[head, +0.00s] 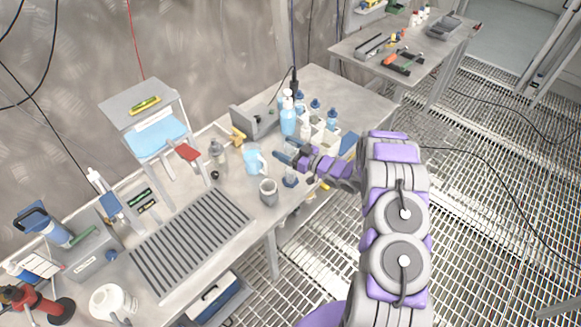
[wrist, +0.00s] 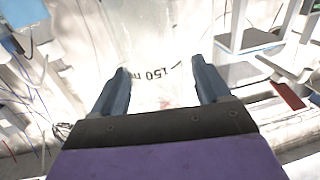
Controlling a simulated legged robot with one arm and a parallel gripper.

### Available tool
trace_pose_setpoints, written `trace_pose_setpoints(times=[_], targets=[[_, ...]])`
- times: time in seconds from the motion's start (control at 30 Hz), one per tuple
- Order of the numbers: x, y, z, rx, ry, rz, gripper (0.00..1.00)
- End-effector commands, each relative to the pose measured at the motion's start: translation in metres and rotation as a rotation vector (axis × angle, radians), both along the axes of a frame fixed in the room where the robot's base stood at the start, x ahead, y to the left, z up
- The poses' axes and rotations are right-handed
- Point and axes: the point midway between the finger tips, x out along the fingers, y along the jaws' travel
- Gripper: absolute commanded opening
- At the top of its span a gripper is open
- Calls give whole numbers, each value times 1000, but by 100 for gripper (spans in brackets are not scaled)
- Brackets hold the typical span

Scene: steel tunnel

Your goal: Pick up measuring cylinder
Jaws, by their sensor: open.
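In the wrist view, the clear cylinder wall (wrist: 150,40) with a dark "150" marking fills the space between the open fingers of my gripper (wrist: 160,68). The fingers are on either side of it; I cannot tell whether either touches it.
A clear blue-tinted jug (head: 253,160) and a grey mug (head: 268,192) stand just left. Several bottles, including a blue one (head: 288,118), crowd behind my gripper. A ridged grey mat (head: 190,240) covers the bench front. The bench's right edge is close.

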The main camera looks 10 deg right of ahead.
Motion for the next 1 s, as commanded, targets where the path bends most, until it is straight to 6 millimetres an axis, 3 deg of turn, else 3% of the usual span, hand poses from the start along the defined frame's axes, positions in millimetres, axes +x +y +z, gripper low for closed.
trace_pose_setpoints(times=[0.23, 1.0], targets=[[1, 1, 1, 1, -1, -1, 76], [1, 0, 1, 1, -2, -1, 2]])
